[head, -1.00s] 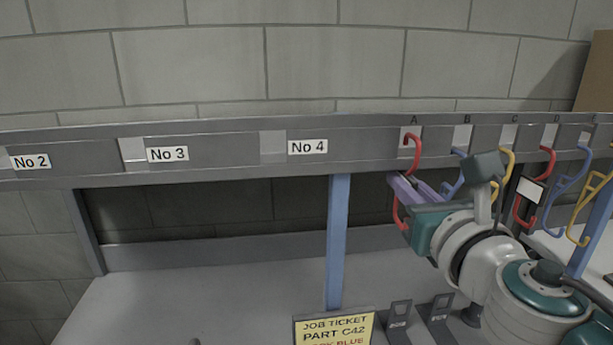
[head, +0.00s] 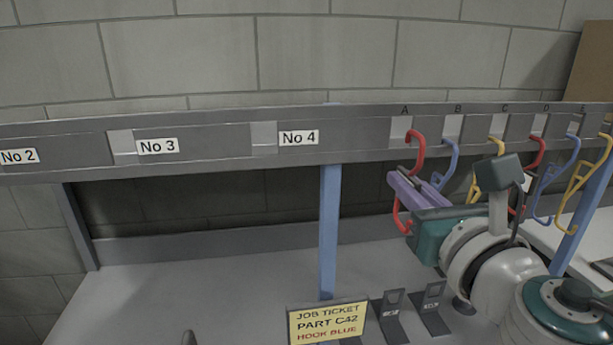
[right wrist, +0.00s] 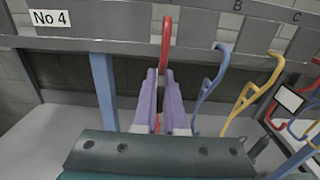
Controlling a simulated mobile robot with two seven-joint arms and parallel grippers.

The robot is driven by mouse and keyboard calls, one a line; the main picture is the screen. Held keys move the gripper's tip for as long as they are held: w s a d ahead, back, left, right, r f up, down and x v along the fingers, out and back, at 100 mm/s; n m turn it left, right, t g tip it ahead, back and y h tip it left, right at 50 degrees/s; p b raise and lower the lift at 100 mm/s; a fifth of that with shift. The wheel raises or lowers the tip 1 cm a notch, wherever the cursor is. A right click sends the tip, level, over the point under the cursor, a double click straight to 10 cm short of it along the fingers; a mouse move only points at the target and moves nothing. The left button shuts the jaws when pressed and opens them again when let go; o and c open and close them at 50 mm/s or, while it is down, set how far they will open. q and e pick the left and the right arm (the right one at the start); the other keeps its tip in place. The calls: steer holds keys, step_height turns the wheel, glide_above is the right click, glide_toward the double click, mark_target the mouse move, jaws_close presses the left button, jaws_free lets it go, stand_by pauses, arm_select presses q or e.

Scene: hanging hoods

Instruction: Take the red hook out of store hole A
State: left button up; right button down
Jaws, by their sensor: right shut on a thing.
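The red hook (head: 417,142) is at store hole A (head: 400,128), near the right part of the grey rail. Its upper bend stands in front of the hole, and I cannot tell whether its tip is still inside. My right gripper (head: 406,186) has purple fingers shut on the hook's shank, below the bend. The lower curl of the hook shows beneath the fingers. In the right wrist view the red hook (right wrist: 166,45) rises between the purple fingers (right wrist: 160,88). My left gripper is not in view.
A blue hook (head: 447,160) hangs close by at B, with yellow, red and blue hooks further right. A blue post (head: 330,230) stands left of the gripper. A yellow job ticket (head: 328,322) and dark stands (head: 432,305) are on the bench below.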

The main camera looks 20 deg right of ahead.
steer(key=shift+s, duration=0.1)
steer(key=b+v, duration=0.1)
steer(key=v, duration=0.9)
steer(key=shift+r, duration=0.2)
